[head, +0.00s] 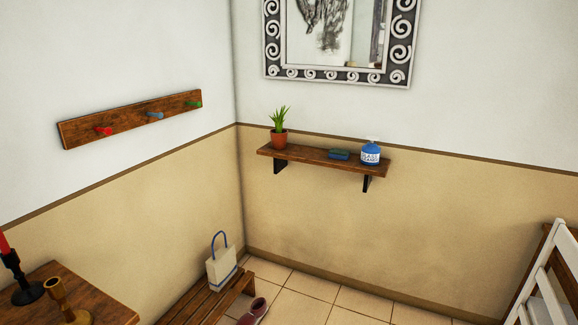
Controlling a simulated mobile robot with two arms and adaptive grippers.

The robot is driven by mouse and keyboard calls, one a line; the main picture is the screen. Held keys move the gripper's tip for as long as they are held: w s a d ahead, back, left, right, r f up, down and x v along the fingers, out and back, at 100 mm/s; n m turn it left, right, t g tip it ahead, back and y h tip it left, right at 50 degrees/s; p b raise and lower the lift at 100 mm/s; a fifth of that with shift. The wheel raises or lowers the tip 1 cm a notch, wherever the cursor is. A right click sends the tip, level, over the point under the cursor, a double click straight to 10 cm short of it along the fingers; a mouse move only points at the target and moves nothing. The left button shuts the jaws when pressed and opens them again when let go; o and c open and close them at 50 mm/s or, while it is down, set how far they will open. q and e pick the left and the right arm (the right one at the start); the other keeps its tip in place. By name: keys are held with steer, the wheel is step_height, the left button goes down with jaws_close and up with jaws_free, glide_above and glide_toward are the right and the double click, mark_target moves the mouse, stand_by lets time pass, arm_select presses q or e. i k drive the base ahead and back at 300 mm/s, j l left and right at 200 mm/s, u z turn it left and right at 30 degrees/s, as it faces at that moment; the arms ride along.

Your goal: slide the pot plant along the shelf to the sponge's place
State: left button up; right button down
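The pot plant (279,130), a green spiky plant in a terracotta pot, stands upright near the left end of the wooden wall shelf (310,153). The sponge (339,154), dark blue and green, lies flat on the shelf right of its middle. Bare shelf lies between the pot and the sponge. Neither of my grippers shows in the head view.
A blue and white pump bottle (370,153) stands right beside the sponge, near the shelf's right end. A framed mirror (338,75) hangs above. A peg rail (130,118) is on the left wall. Below are a bench (205,304), a bag (222,268) and a white chair (545,285).

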mark_target(279, 135)
steer(key=i+l+z, duration=0.25)
steer(key=i, duration=0.6)
steer(key=i+j+z, duration=0.25)
steer(key=i, duration=0.6)
steer(key=i+j+u, duration=0.1)
steer(key=i+u, duration=0.2)
steer(key=u, duration=0.15)
steer(key=i+u, duration=0.45)
steer(key=i+l+u, duration=0.1)
steer(key=u, duration=0.35)
steer(key=i+l+u, duration=0.25)
steer(key=i+u, duration=0.2)
steer(key=k, duration=0.05)
